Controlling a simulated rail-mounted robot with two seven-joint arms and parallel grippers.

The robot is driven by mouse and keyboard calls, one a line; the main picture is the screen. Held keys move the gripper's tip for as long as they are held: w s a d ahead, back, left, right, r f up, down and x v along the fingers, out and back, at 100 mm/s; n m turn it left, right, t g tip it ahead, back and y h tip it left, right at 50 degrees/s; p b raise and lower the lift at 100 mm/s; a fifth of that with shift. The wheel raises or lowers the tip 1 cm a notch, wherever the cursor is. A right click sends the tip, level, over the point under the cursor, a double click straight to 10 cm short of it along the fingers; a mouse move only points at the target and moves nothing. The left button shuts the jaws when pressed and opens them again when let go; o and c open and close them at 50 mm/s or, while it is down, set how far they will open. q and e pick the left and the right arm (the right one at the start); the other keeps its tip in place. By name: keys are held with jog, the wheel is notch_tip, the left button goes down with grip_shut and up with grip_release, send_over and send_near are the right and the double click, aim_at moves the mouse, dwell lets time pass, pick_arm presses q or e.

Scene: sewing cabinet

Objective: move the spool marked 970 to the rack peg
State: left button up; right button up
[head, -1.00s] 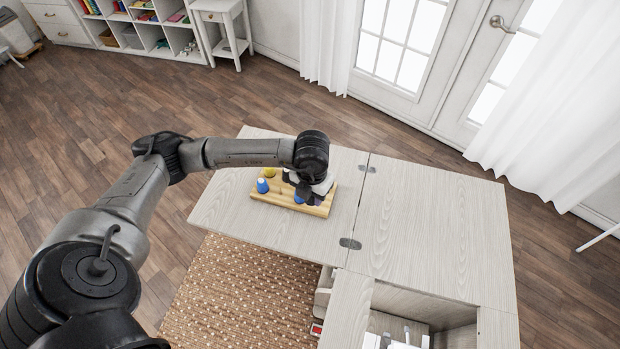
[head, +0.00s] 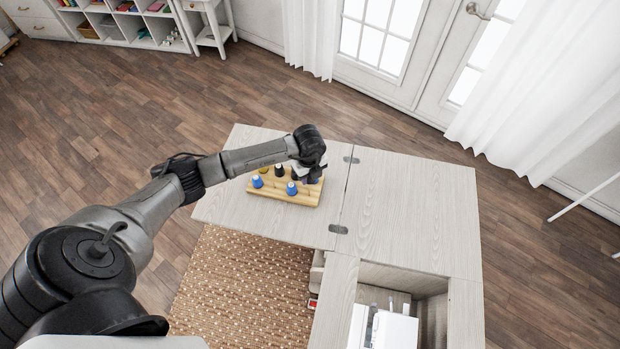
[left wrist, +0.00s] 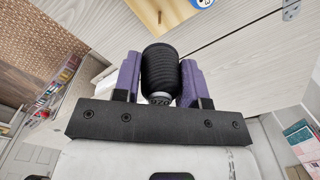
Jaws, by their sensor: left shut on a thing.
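My left gripper (left wrist: 160,78) is shut on a black spool (left wrist: 161,72) in the left wrist view. The number 970 shows, partly covered, on the spool's pale end. In the head view my left gripper (head: 309,174) is over the back right part of the wooden peg rack (head: 275,194); the held spool cannot be made out clearly there. The rack also shows at the top of the left wrist view (left wrist: 184,14), apart from the held spool. I cannot see the right gripper.
The rack carries a blue spool (head: 257,181), another blue spool (head: 292,188), a yellow one (head: 264,169) and a black one (head: 279,170). The tabletop (head: 400,205) right of the hinges is clear. A white machine (head: 392,329) sits in the cabinet opening.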

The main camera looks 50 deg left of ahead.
pick_arm(q)
jog(key=shift+f+n, duration=0.2)
jog(key=shift+n, duration=0.2)
notch_tip(320, 180, down, 5)
jog(key=b, duration=0.4)
jog(key=shift+r+b, duration=0.1)
jog(key=shift+b, duration=0.25)
jog(key=shift+r, duration=0.2)
jog(key=shift+f, duration=0.1)
jog(key=shift+f, duration=0.1)
jog(key=shift+f, duration=0.35)
jog(key=shift+f, duration=0.25)
